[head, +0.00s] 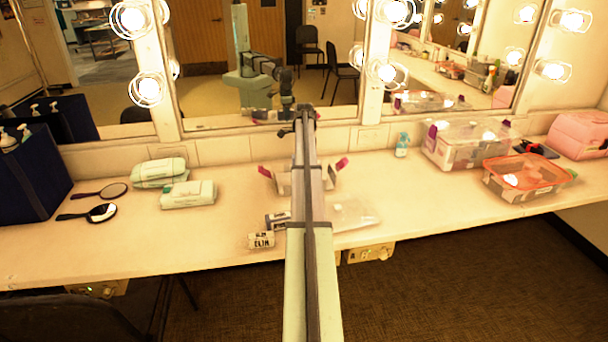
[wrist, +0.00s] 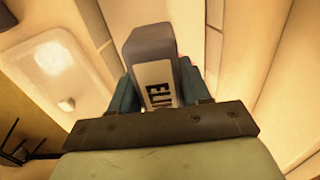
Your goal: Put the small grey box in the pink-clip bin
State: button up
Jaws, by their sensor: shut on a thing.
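The small grey box (wrist: 151,45), with a white label and dark letters, is between the two fingers of my gripper (wrist: 158,88) in the wrist view. My gripper is shut on it. In the head view a small pale box with the same lettering (head: 261,241) shows left of my arm near the counter's front edge; the gripper there is mostly hidden. I cannot tell whether the box touches the counter. The pink-clip bin (head: 283,184) stands behind my arm, with a pink clip on each side; my arm hides its middle.
A clear lid or tray (head: 355,215) lies right of my arm. Pale packs (head: 188,194) and hand mirrors (head: 102,212) lie left. A purple-clip bin (head: 462,152) and an orange-rimmed bin (head: 515,192) stand right. The large mirror (head: 215,110) rises behind the counter.

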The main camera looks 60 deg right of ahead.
jog(key=shift+f, duration=2.9)
jog(key=shift+f, duration=0.1)
jog(key=o, duration=1.1)
jog(key=shift+f, duration=0.1)
notch_tip(320, 180, up, 12)
jog(key=shift+r, duration=0.2)
